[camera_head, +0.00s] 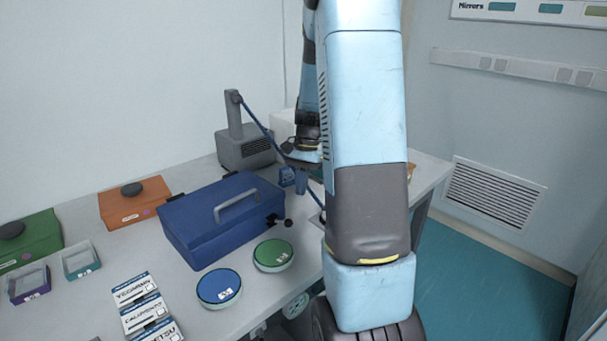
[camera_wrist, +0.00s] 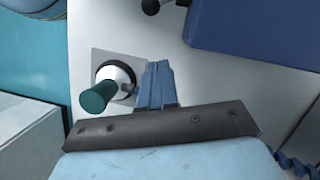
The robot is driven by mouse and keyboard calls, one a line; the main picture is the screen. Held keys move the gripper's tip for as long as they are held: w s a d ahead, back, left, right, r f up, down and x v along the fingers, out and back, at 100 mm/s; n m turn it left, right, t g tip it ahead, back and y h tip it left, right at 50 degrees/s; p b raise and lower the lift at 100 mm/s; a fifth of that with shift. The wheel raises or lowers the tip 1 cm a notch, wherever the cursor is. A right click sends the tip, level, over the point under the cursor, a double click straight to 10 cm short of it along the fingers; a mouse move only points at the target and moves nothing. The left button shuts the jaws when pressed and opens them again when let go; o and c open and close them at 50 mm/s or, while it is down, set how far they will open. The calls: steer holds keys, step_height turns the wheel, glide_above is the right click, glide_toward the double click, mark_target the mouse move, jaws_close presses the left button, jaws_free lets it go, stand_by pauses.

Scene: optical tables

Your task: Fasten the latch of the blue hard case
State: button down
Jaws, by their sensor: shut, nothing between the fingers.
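The blue hard case (camera_head: 215,218) sits on the table with its lid down and a grey handle on top. Dark parts with a round black knob (camera_head: 289,222) stick out at its right end, where I take the latch to be; its exact position is unclear. In the wrist view, a corner of the case (camera_wrist: 255,32) fills the top right, and a black knob (camera_wrist: 150,6) shows at the top edge. My gripper (camera_head: 301,184) is shut and empty, to the right of and behind the knob, apart from the case. Its blue fingers (camera_wrist: 155,72) also show in the wrist view.
A green-topped post (camera_wrist: 95,98) stands on a grey plate right beside my fingers. Green (camera_head: 273,254) and blue (camera_head: 219,287) round tins stand before the case. An orange box (camera_head: 134,203) is left.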

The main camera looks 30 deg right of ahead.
mark_target(284, 223)
steer(key=x, duration=0.3)
steer(key=shift+f, duration=0.1)
steer(key=shift+s+a+f, duration=0.25)
steer(key=shift+s+a, duration=0.2)
steer(key=shift+a, duration=0.15)
steer(key=shift+s+a+f, duration=0.2)
steer(key=shift+s+a, duration=0.25)
steer(key=shift+a, duration=0.2)
steer(key=shift+s+a+f, duration=0.15)
steer(key=shift+s+a, duration=0.1)
steer(key=shift+a, duration=0.25)
steer(key=shift+d, duration=0.1)
